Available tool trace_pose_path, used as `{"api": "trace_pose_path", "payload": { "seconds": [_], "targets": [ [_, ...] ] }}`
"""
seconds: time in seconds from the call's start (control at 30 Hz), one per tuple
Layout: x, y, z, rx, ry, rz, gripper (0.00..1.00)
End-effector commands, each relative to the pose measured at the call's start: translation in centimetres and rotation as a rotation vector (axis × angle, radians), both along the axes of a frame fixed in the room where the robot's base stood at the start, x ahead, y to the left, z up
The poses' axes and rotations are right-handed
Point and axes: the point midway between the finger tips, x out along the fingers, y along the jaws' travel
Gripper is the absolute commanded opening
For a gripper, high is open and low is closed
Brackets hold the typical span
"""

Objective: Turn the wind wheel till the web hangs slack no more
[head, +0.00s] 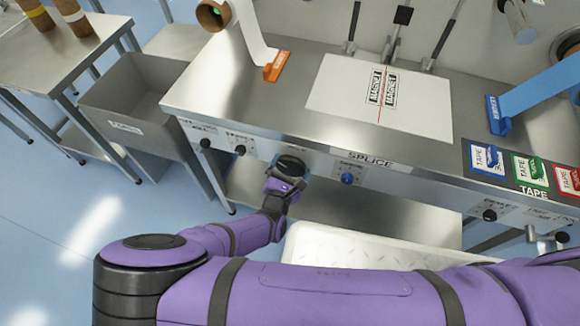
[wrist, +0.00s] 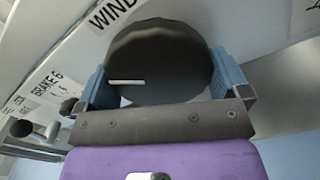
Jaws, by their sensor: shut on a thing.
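The wind wheel (head: 291,162) is a round black knob on the front panel of the steel splice table. In the wrist view the wind wheel (wrist: 160,50) fills the space between the blue finger pads, under a "WIND" label, with a white mark on its face. My gripper (head: 287,178) is shut on its rim from both sides; my gripper (wrist: 166,75) also shows close up. A white web (head: 251,32) runs from the top edge down to an orange clamp (head: 277,66). A blue web (head: 541,90) ends at a blue clamp (head: 498,116). I cannot tell how slack either is.
A white splice plate (head: 380,98) lies on the table. A grey bin (head: 135,108) stands at left. Tape packs (head: 528,168) lie at the right.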

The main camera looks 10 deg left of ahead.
Motion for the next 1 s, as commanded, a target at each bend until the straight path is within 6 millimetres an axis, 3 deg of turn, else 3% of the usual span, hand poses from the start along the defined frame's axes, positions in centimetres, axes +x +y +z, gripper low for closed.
{"api": "trace_pose_path", "payload": {
  "seconds": [0.27,1.0],
  "targets": [
    [0.0,0.11,0.05,0.178,-0.014,-0.001,0.7],
    [-0.03,0.3,0.28,0.874,-0.067,-0.001,0.7]
  ]
}}
